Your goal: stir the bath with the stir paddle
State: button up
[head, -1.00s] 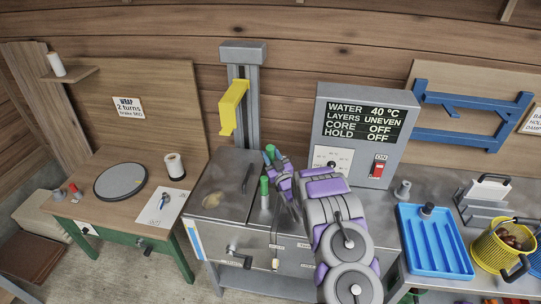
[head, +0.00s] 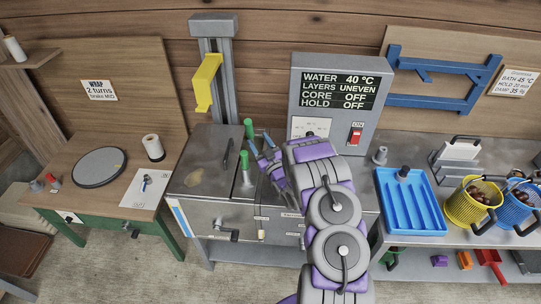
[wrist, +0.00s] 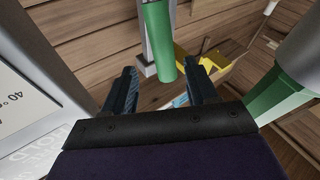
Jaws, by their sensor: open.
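The steel bath (head: 205,205) stands in the middle, with a flat top. Two upright green handles rise close together from its top, a taller one (head: 248,128) and a shorter one (head: 244,160). I cannot tell which belongs to the stir paddle; its lower end is hidden. My gripper (head: 266,153) is beside these handles, at their right. In the wrist view my gripper (wrist: 160,88) is open and empty, with a green handle (wrist: 158,45) in line with the gap between its fingers. I cannot tell how far beyond the fingertips it is. A larger green handle (wrist: 295,70) shows at right.
A control box (head: 331,105) reading 40 °C and layers uneven stands behind. A yellow bracket (head: 207,80) hangs on a grey post. A blue tray (head: 409,210) and yellow basket (head: 468,208) are at right. A wooden table (head: 103,210) is at left.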

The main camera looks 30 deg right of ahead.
jog(key=s, duration=0.9)
dwell(0.5)
